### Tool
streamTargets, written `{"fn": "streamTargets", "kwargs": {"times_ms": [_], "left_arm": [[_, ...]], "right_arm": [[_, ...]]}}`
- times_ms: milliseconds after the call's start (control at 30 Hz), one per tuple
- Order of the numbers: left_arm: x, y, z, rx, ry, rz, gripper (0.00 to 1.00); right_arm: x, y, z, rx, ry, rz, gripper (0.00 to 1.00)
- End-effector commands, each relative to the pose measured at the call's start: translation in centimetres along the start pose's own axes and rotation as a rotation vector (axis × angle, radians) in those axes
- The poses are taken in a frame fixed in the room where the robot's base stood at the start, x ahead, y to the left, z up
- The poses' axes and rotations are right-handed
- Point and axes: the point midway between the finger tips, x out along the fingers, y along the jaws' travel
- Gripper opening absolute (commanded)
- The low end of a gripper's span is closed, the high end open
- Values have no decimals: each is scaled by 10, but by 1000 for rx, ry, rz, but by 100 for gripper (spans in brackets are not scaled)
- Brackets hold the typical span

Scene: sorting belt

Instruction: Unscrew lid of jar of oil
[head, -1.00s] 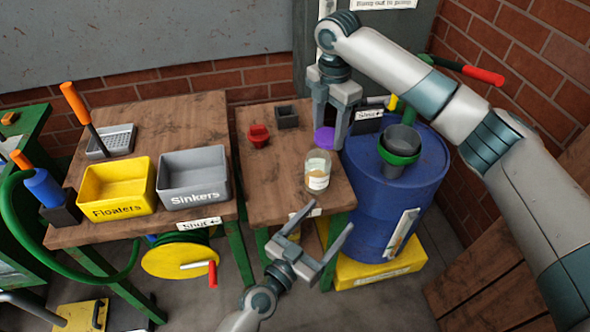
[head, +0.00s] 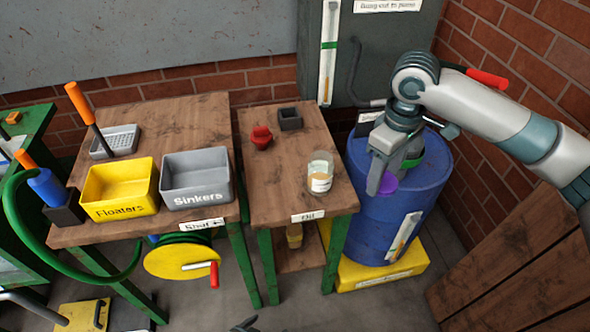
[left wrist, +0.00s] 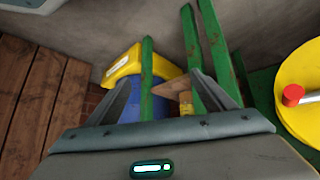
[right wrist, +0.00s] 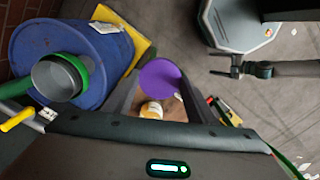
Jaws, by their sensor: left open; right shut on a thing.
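The glass jar (head: 320,173) stands upright on the small wooden table with its top open; it has a pale label and yellowish contents. The purple lid (head: 388,182) is off the jar, shut in my right gripper (head: 384,174), to the jar's right in front of the blue drum. My left gripper (left wrist: 173,85) is open and empty in the left wrist view, low near table legs. Only a sliver of it shows at the head view's bottom edge.
The small table (head: 290,190) also carries a red object (head: 261,138) and a dark square cup (head: 289,118). The blue drum (head: 375,225) stands at its right. The Floaters (head: 120,205) and Sinkers (head: 197,195) bins are on the left table.

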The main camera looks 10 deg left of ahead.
Motion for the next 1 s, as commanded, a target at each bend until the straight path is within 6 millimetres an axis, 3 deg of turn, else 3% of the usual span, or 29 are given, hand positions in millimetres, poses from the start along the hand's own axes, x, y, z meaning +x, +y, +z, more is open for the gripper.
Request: {"fn": "streamTargets", "kwargs": {"times_ms": [33,300,500,700,1000], "left_arm": [[2,-4,22,-6,-31,-14,76],[0,-22,123,-36,-161,-75,76],[-9,-29,179,-50,-232,-100,76],[-16,-30,205,-57,-264,-109,76],[-17,-30,209,-58,-268,-110,76]], "right_arm": [[1,-2,12,71,-1,0,24],[6,-19,71,480,-2,1,24],[8,-32,106,721,-2,-1,24],[8,-38,122,840,-2,-1,24],[9,-39,124,858,-2,-1,24]]}}
